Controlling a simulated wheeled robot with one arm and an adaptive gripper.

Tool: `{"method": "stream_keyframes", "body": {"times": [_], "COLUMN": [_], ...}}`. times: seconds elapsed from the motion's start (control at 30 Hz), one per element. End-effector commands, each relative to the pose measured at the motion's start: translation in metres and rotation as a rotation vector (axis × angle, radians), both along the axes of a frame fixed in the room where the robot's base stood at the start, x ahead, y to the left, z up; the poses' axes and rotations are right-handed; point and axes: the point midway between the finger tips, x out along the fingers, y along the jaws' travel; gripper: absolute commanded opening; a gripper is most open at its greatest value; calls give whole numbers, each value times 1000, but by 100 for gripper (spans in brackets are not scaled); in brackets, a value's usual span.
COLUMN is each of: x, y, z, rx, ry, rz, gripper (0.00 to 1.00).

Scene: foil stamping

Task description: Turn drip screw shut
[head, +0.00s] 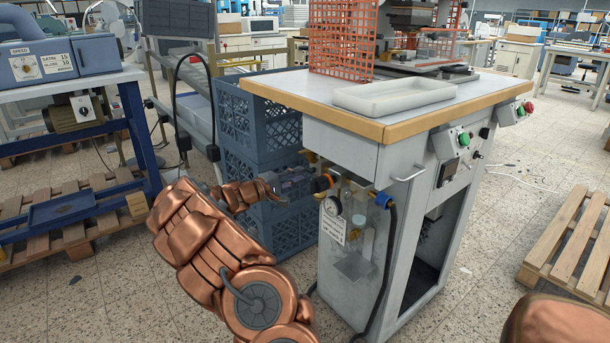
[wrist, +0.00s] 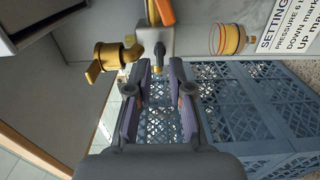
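A small dark stem with a brass tip, perhaps the drip screw (wrist: 158,62), shows between my fingertips in the wrist view. My gripper (wrist: 159,68) is open, its two fingers apart with a gap on either side of the stem. I cannot tell how far beyond the tips the stem is. In the head view my gripper (head: 305,184) points right at the air unit on the machine's side, close to an orange part (head: 321,184). The screw cannot be made out there. A brass tap (wrist: 108,58) is left of the fingers in the wrist view.
A clear bowl with a yellowish band (wrist: 228,39) is right of the fingers. Stacked blue crates (head: 258,130) stand close behind. The grey machine's wooden top edge (head: 385,133) overhangs.

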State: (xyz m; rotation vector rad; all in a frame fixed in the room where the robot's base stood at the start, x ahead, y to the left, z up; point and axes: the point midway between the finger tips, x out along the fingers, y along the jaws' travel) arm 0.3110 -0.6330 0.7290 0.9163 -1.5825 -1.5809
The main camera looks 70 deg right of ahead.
Motion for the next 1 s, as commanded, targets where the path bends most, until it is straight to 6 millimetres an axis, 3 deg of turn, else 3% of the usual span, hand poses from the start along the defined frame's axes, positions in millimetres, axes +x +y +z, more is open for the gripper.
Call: {"method": "stream_keyframes", "body": {"times": [0.23,0.6,0.8,1.0], "x": [-14,-16,-16,-16], "y": [-22,-27,-27,-27], "z": [0,0,0,0], "rx": [0,0,0,0], "ry": [1,1,1,1], "rz": [-2,-1,-1,-1], "gripper": [20,20,0,0]}}
